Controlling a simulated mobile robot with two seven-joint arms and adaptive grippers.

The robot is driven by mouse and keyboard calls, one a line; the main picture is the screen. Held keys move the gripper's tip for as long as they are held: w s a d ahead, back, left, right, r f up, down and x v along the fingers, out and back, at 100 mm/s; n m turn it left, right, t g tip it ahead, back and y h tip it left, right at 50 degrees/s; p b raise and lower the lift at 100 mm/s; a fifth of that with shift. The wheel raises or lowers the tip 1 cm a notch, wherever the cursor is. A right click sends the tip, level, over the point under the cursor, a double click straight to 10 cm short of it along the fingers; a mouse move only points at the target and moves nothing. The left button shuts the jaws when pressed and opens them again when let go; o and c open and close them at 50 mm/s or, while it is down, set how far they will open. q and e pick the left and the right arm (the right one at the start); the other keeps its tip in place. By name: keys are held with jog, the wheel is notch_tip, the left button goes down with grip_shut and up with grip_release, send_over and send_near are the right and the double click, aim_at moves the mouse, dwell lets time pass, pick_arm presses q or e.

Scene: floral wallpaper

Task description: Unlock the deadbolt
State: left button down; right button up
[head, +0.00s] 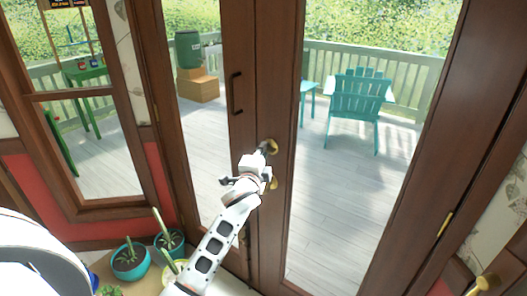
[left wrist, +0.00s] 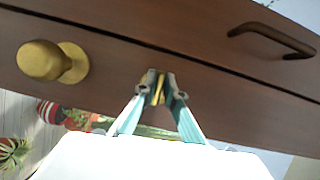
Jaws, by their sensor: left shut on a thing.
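The wooden double door (head: 263,60) is shut, with glass panes in it. The deadbolt (head: 273,146) is a small brass piece on the door's middle stile. My left gripper (head: 263,149) is at the deadbolt, its arm reaching up from below. In the left wrist view, the two fingertips of my left gripper (left wrist: 160,88) are shut on the upright brass thumb turn (left wrist: 159,90) of the deadbolt. The fingers hide much of it, and I cannot tell its exact turn angle. My right gripper is not in view.
A round brass knob (left wrist: 45,62) sits on the door below the deadbolt; it also shows in the head view (head: 272,183). A dark pull handle (head: 236,93) is above. Potted plants (head: 130,258) stand at the lower left. A teal chair (head: 355,108) is outside on the deck.

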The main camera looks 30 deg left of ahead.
pick_arm(q)
jog(key=c, duration=2.1)
grip_release()
jog(key=shift+f, duration=0.1)
jog(key=shift+c, duration=0.2)
jog(key=v, duration=1.2)
jog(key=shift+f, duration=0.1)
jog(key=s+d+f+n+g+h, duration=0.1)
jog(key=s+d+f, duration=0.15)
jog(key=f, duration=0.45)
jog(key=s+d+f+n+g+h, duration=0.1)
jog(key=s+d+f+n+h, duration=0.1)
jog(key=s+f, duration=0.35)
jog(key=s+d+f+n+g+h, duration=0.1)
jog(key=s+d+f, duration=0.1)
jog(key=f, duration=0.6)
jog(key=s+d+f+n+g+h, duration=0.1)
jog(key=s+d+f+n, duration=0.1)
jog(key=s+f, duration=0.5)
jog(key=s+d+f+n+g+h, duration=0.1)
jog(key=s+d+f+n+g, duration=0.1)
jog(key=s+f+n, duration=0.2)
jog(key=s+f, duration=0.3)
jog(key=s, duration=0.3)
jog(key=shift+s+d+f+g, duration=0.15)
jog(key=shift+s+d+g, duration=0.1)
jog(key=shift+g, duration=0.05)
